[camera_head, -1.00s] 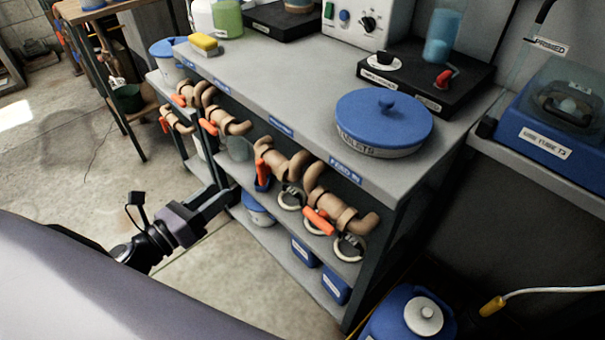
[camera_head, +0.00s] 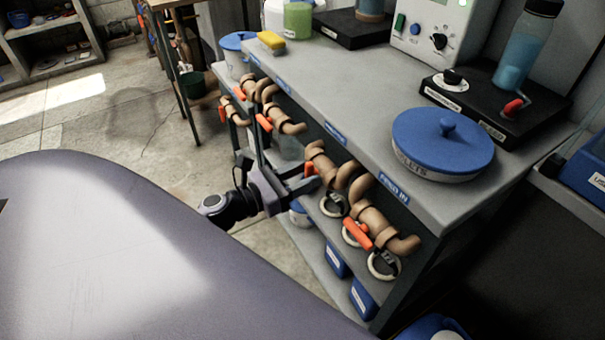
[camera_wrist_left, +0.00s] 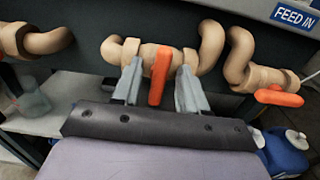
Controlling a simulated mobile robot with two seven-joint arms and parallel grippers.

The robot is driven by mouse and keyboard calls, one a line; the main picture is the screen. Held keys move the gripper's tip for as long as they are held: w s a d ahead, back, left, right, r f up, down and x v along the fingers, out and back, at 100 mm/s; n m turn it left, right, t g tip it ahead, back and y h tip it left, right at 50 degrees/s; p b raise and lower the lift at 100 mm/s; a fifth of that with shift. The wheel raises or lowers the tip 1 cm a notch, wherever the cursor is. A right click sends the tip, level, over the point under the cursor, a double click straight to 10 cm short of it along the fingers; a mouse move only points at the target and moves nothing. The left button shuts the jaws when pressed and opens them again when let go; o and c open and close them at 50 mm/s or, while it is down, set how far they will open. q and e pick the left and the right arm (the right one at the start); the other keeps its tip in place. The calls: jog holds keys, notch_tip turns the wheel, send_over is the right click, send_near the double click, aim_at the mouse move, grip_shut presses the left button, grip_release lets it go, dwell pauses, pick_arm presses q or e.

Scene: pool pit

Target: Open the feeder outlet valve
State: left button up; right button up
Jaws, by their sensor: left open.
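A row of tan pipe valves with orange handles runs along the front of the grey bench (camera_head: 330,95). My left gripper (camera_head: 303,181) is at the valve left of the one nearest the "FEED IN" label (camera_wrist_left: 295,15). In the left wrist view, its open fingers (camera_wrist_left: 158,68) stand either side of that valve's orange handle (camera_wrist_left: 158,88), which hangs down across the tan pipe (camera_wrist_left: 127,52). I cannot tell whether the fingers touch it. The rightmost orange handle (camera_head: 357,235) lies slanted and shows sideways in the wrist view (camera_wrist_left: 280,98). Which valve is the feeder outlet I cannot read. My right gripper is not in view.
A blue-lidded tub (camera_head: 442,140), a yellow sponge (camera_head: 271,40) and a control box (camera_head: 428,30) stand on the bench. Open floor (camera_head: 120,115) lies to the left.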

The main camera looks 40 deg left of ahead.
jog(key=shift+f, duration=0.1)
pick_arm(q)
jog(key=shift+c, duration=0.3)
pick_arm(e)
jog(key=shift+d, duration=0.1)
pick_arm(q)
grip_shut()
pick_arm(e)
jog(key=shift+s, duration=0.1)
